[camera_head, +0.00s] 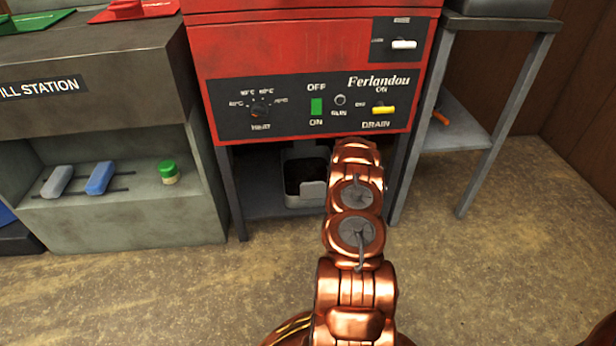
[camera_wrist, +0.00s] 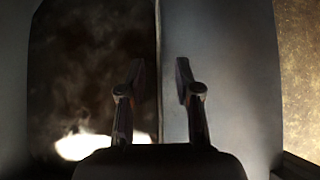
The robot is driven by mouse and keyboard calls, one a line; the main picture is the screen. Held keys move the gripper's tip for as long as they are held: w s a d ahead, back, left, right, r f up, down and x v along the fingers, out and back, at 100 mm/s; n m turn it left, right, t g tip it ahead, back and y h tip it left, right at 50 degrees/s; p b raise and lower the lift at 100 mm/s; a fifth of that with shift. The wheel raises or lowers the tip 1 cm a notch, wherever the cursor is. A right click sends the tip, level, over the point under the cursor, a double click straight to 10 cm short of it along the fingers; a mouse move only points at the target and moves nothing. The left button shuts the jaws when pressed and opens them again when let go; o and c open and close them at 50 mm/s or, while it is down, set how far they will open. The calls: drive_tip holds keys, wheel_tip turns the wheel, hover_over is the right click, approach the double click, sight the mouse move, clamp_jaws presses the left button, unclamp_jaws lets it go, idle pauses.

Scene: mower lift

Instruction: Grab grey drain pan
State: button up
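The grey drain pan (camera_head: 302,200) sits on the low shelf under the red machine, with dark contents inside and a raised grey part at its front right. My arm covers its right side in the head view, and my gripper is hidden there. In the wrist view my gripper (camera_wrist: 160,82) is open, with its two fingers apart. The pan's upright grey wall (camera_wrist: 225,85) fills the right of that view, and its dark inside (camera_wrist: 90,70) the left. The wall's edge line runs between the fingers in the picture. I cannot tell whether either finger touches it.
The red machine (camera_head: 290,75) hangs over the pan, with dark legs on either side. A grey station (camera_head: 120,215) with blue and grey blocks and a green-capped jar stands left. A metal side table (camera_head: 460,130) stands right. Open floor (camera_head: 480,280) lies in front.

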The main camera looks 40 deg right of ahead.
drive_tip(key=shift+x, duration=1.05)
drive_tip(key=shift+a, duration=0.1)
clamp_jaws()
drive_tip(key=shift+r, duration=0.1)
